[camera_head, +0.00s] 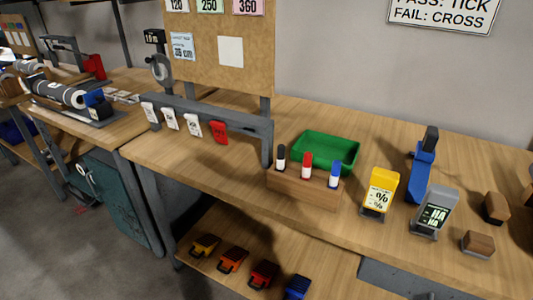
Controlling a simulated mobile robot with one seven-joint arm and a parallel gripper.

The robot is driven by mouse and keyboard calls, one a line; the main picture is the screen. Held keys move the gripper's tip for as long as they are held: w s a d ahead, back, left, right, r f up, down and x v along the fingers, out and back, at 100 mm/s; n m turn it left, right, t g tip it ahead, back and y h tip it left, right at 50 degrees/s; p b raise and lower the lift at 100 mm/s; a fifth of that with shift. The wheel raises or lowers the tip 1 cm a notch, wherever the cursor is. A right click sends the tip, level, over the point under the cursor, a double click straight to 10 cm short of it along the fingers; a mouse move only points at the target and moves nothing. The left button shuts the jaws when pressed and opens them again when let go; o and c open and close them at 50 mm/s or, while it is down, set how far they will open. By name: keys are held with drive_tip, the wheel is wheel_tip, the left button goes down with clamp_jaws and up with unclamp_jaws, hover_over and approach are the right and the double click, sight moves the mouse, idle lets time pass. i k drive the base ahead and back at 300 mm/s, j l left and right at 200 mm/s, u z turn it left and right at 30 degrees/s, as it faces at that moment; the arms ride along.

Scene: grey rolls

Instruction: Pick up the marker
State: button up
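Three markers stand upright in a wooden holder (300,191) near the front of the workbench, to the right of the grey rail. The black-capped marker (281,160) is on the left, the red-capped marker (307,167) is in the middle, and the blue-capped marker (335,176) is on the right. Their lower ends are hidden in the holder. My gripper does not show in this view.
A green tray (345,139) stands behind the holder. A yellow device (380,190), a grey device (434,212) and a blue tool (419,172) stand to the right. A grey frame (222,118) with hanging tags is left. Several coloured items lie on the lower shelf.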

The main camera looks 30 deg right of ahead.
sight(281, 158)
drive_tip(key=z, duration=0.8)
drive_tip(key=i+l, duration=0.1)
drive_tip(key=l, duration=0.3)
drive_tip(key=i+l, duration=0.15)
drive_tip(key=l, duration=0.25)
drive_tip(key=i+l, duration=0.1)
drive_tip(key=l, duration=0.3)
drive_tip(key=i+l, duration=0.15)
drive_tip(key=l, duration=0.25)
